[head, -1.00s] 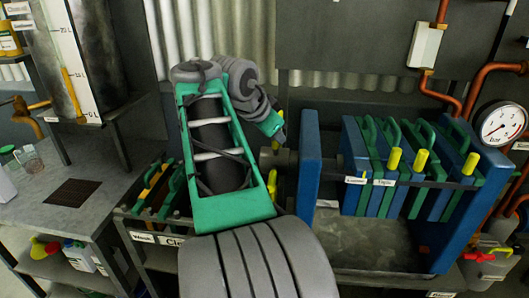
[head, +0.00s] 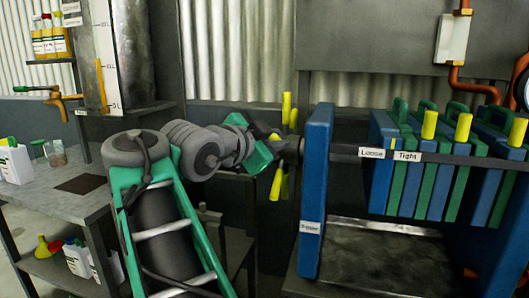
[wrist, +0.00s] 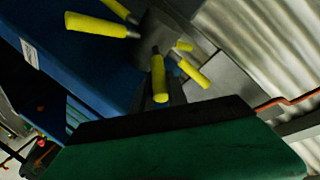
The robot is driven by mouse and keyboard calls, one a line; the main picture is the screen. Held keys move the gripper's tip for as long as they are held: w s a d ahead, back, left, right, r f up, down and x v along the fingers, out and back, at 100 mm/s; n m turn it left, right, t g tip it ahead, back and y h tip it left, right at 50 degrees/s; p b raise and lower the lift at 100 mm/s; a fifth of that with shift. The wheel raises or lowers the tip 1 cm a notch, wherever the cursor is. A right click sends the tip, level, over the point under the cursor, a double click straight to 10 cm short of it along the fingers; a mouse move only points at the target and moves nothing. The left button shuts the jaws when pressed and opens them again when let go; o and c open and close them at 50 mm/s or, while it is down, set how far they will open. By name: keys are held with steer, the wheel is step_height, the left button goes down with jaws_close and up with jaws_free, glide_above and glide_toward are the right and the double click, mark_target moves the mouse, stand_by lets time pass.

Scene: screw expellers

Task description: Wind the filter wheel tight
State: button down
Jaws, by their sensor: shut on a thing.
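The filter wheel is a grey hub with several yellow handles (head: 287,112) at the left of the blue end plate (head: 317,190). In the wrist view its hub (wrist: 157,42) and handles (wrist: 95,25) show near the top. My gripper (head: 268,142) is at the wheel's left side, shut on a yellow handle as far as I can tell; its fingertips are mostly hidden. Its green body fills the bottom of the wrist view. Blue and green filter plates (head: 420,180) stand to the right. A small yellow mark (head: 395,144) sits at the left edge of the "Tight" label (head: 407,156), right of "Loose" (head: 371,153).
A grey bench (head: 60,200) with bottles (head: 15,160) is at the left. A grey tray (head: 375,260) lies under the press. Copper pipes (head: 480,90) run at the right. A corrugated wall (head: 240,50) stands behind the wheel.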

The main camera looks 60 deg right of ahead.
steer(key=shift+s+f, duration=0.1)
stand_by(0.3)
steer(key=c, duration=1.3)
jaws_free()
steer(key=shift+a, duration=0.1)
